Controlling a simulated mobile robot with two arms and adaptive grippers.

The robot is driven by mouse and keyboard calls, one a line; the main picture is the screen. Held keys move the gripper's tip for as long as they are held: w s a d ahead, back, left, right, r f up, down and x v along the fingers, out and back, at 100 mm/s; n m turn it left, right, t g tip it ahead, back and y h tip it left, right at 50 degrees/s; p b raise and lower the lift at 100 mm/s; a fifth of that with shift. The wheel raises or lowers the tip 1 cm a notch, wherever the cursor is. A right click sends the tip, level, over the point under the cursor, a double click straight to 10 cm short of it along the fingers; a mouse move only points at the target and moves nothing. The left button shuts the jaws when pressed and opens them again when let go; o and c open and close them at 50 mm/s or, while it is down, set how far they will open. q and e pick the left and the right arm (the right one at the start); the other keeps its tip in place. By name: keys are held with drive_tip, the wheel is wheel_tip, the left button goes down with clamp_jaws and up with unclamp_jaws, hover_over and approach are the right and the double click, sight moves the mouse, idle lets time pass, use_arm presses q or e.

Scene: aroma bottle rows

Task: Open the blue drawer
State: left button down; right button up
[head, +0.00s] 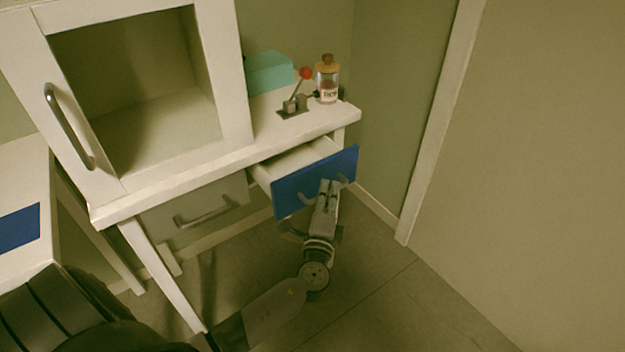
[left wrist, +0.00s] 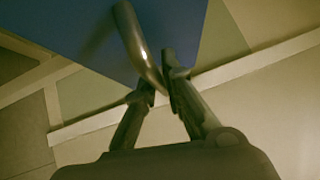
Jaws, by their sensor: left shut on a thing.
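The blue drawer (head: 290,192) is under the right end of the white desk and stands partly out, its inside showing from above. Its blue front also fills the top of the left wrist view (left wrist: 70,30). My left gripper (head: 328,192) is at the drawer front, shut on the metal handle. In the left wrist view the curved handle (left wrist: 140,45) runs down between the fingertips of the left gripper (left wrist: 160,85). Part of the handle is hidden by the gripper in the head view. My right gripper is not in view.
A grey drawer (head: 195,210) beside it is closed. On the desk top (head: 265,125) stand a teal box (head: 268,72), a small lever with a red knob (head: 305,74) and a labelled bottle (head: 327,82). A white cabinet (head: 235,80) stands left. Floor (head: 400,310) in front is clear.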

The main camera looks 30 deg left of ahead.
use_arm(q)
drive_tip(key=s+d+b, duration=0.2)
drive_tip(key=s+d, duration=0.2)
drive_tip(key=d, duration=0.5)
drive_tip(key=shift+d, duration=0.35)
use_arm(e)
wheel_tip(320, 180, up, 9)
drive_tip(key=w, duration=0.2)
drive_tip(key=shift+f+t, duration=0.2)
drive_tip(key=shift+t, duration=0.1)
use_arm(q)
drive_tip(key=shift+f, duration=0.1)
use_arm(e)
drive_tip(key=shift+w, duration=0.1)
use_arm(q)
drive_tip(key=c, duration=1.7)
unclamp_jaws()
drive_tip(key=v, duration=1.2)
